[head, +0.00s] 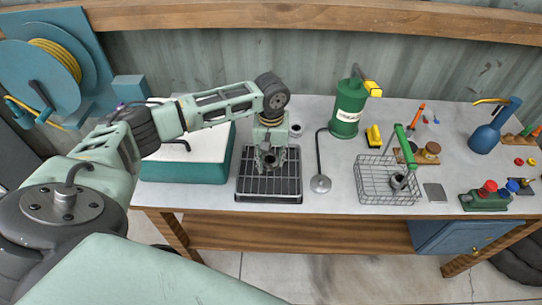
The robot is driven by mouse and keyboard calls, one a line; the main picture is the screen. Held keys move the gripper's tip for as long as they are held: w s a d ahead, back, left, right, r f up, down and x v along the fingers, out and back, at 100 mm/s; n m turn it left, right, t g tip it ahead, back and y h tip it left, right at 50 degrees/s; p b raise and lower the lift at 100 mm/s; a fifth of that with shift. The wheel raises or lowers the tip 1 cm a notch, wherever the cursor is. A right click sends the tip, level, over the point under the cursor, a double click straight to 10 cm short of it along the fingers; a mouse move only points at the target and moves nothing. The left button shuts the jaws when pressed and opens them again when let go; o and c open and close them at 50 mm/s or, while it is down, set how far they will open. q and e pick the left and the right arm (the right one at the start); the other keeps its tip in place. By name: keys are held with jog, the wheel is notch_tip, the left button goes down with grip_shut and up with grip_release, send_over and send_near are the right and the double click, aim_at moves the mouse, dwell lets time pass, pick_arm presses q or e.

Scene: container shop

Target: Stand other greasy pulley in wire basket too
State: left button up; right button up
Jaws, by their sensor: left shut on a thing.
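My left gripper (270,155) points down over the black drip rack (253,192), shut on a small dark pulley (270,160). The fingers hide part of this pulley, and I cannot tell whether it still touches the rack. The wire basket (368,193) stands to the right on the bench, with a green handle (404,143). Another dark grey pulley (398,181) is inside the basket at its right side, seen through the wires. My right gripper is not in view.
A teal-sided basin (180,170) is left of the rack. A green canister (348,110) stands behind, with a round-ended wand (320,183) between rack and basket. A grey plate (435,192) and a green block with red knobs (485,200) lie right of the basket.

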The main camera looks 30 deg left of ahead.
pick_arm(q)
jog(key=shift+f, duration=0.25)
jog(key=shift+f, duration=0.1)
jog(key=o, duration=1.2)
